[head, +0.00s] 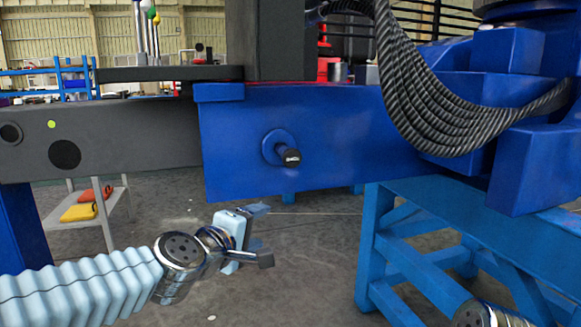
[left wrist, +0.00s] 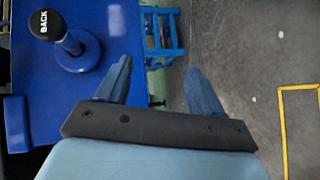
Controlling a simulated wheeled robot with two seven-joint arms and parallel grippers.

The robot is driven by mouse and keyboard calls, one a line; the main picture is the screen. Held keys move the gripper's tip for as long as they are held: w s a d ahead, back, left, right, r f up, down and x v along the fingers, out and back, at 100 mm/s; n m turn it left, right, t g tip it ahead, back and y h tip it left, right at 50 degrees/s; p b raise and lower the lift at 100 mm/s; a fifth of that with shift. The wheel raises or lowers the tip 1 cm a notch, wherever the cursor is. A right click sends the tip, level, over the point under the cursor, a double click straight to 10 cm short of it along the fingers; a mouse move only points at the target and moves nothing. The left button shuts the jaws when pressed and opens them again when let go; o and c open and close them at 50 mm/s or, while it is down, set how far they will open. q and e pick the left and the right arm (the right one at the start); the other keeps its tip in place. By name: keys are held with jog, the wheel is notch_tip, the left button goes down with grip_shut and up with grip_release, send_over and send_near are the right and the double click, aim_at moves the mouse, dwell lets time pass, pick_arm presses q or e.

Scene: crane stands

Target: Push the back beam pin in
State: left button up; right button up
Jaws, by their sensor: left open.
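The back beam pin (head: 291,158) has a black knob and a blue round collar, and it sticks out of the side of the blue beam (head: 350,125). In the left wrist view the pin's knob (left wrist: 44,24) reads "BACK" and lies at the upper left. A length of dark shaft shows between the knob and the collar. My left gripper (head: 263,236) is below the beam and lower left of the pin. Its two fingers (left wrist: 158,78) are apart, with nothing between them, and it does not touch the pin. My right gripper is out of view.
A dark grey beam (head: 120,135) runs into the blue beam from the left. Black ribbed hoses (head: 430,115) hang at the right. A blue stand (head: 375,250) is at lower right. A grey cart (head: 115,215) stands behind at left. The floor below the beam is open.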

pick_arm(q)
jog(key=n+t+h, duration=0.1)
jog(key=t+h, duration=0.1)
send_near(290, 159)
jog(key=v, duration=0.3)
jog(key=p+x, duration=0.2)
jog(key=x, duration=1.1)
jog(key=shift+w+d+p, duration=0.15)
jog(key=shift+w+p, duration=0.15)
jog(key=shift+w, duration=0.1)
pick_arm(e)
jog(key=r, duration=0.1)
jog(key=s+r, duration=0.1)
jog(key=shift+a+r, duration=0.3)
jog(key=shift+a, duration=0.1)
pick_arm(q)
jog(key=shift+c, duration=0.3)
grip_shut()
